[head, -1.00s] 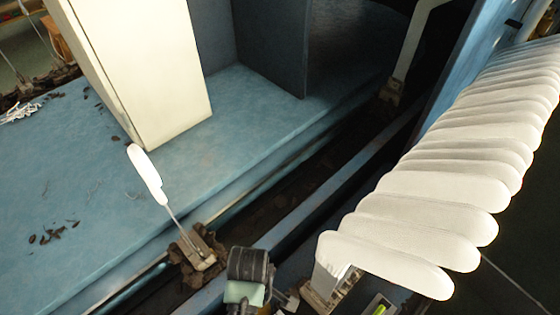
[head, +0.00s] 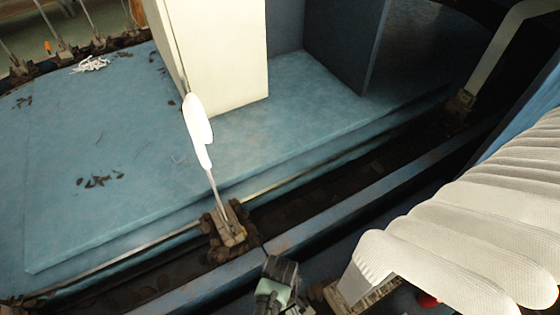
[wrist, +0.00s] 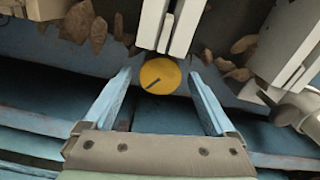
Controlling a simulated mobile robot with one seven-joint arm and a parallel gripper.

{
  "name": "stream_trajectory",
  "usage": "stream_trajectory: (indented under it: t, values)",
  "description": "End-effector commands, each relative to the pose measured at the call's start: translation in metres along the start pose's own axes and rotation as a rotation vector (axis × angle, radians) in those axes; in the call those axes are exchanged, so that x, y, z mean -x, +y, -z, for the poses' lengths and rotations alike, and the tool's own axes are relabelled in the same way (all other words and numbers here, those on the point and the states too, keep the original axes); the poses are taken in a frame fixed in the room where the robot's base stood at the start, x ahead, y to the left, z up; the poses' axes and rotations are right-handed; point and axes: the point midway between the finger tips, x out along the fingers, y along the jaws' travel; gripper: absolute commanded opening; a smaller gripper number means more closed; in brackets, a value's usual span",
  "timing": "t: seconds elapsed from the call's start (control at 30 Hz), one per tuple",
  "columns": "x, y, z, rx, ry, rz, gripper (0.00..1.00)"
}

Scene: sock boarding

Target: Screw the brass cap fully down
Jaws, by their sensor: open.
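The brass cap (wrist: 160,76) is a round yellow disc with a short dark slanted mark, in the upper middle of the wrist view. It sits just below a pale upright plate. My gripper (wrist: 158,84) has two blue fingers spread wide, one on each side of the cap. Gaps show between the cap and both fingertips, so it looks untouched. How near the fingers are in depth is hard to tell. I cannot make out the cap in the head view.
White foot-shaped boards (head: 410,262) stand in a long row at the right. A single white board (head: 198,125) rises from a track beside a blue platform (head: 110,150). A cream column (head: 215,55) stands on the platform. Pale plates (wrist: 187,25) crowd the cap from above.

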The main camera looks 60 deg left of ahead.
Motion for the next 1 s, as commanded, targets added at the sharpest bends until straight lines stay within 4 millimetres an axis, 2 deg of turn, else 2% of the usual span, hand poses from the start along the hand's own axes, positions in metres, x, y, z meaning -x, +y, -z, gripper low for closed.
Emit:
stream_trajectory:
  t: [0.27, 0.73, 1.0]
  values:
    - [-0.0006, 0.0003, 0.0002, 0.000, 0.001, -0.001, 0.88]
    - [-0.0005, 0.0001, 0.0001, 0.000, 0.000, 0.000, 0.05]
    - [0.0002, 0.0004, 0.0000, -0.029, 0.000, 0.000, 0.05]
